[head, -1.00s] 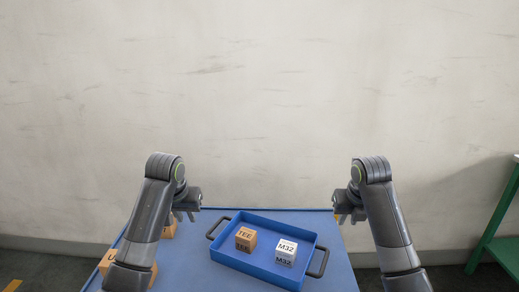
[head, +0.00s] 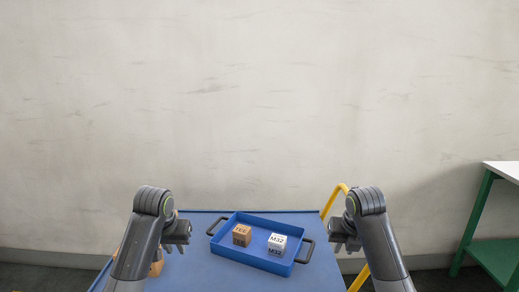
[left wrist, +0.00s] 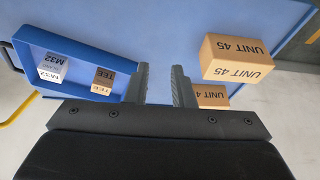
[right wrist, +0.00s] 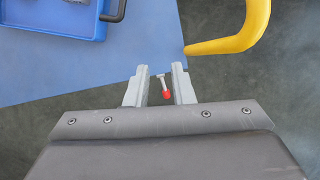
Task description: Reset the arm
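My left gripper (head: 176,248) is open and empty above the left part of the blue table; it also shows in the left wrist view (left wrist: 161,82). My right gripper (head: 346,246) is open near the table's right edge; in the right wrist view (right wrist: 160,80) a small red-tipped grey item (right wrist: 166,93) appears between its fingers, apparently below and not gripped. Both arms are bent at similar heights on either side of the blue tray (head: 228,253).
The tray holds an orange TEE box (head: 242,235) and a white M32 box (head: 277,243). Cardboard UNIT 45 boxes (left wrist: 235,58) stand on the blue table (head: 200,275). A yellow rail (head: 329,203) rises at the right edge. A green-legged table (head: 474,218) stands far right.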

